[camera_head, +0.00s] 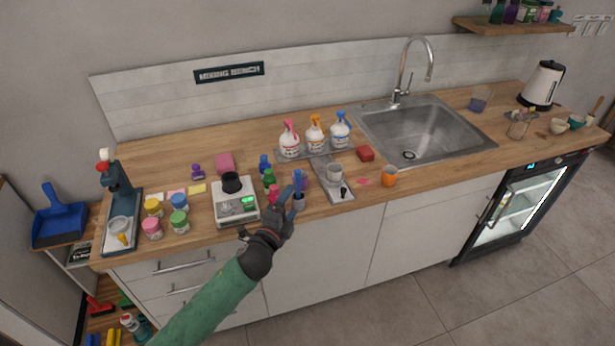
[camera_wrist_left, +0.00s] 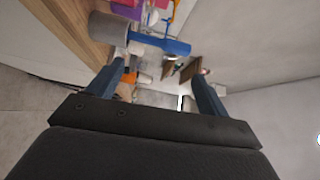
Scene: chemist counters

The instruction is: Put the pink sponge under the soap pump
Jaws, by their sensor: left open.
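A pink block (camera_head: 225,163), which looks like the pink sponge, lies on the wooden counter behind the white scale. White bottles with coloured heads stand in a row on a grey tray: pink (camera_head: 290,142), orange (camera_head: 315,135) and blue (camera_head: 340,132). I cannot tell which one is the soap pump. My left gripper (camera_head: 292,197) is open at the counter's front edge, right of the scale and well away from the pink block. In the left wrist view, a grey cylinder with a blue bar (camera_wrist_left: 162,43) shows beyond its fingers (camera_wrist_left: 160,90). My right gripper is out of view.
The white scale (camera_head: 236,208) and small coloured bottles (camera_head: 269,178) stand near my gripper. A metal plate (camera_head: 322,165) with a cup lies to the right, with a red block (camera_head: 365,153) beyond. The sink (camera_head: 430,125) is farther right. Jars (camera_head: 152,228) stand at left.

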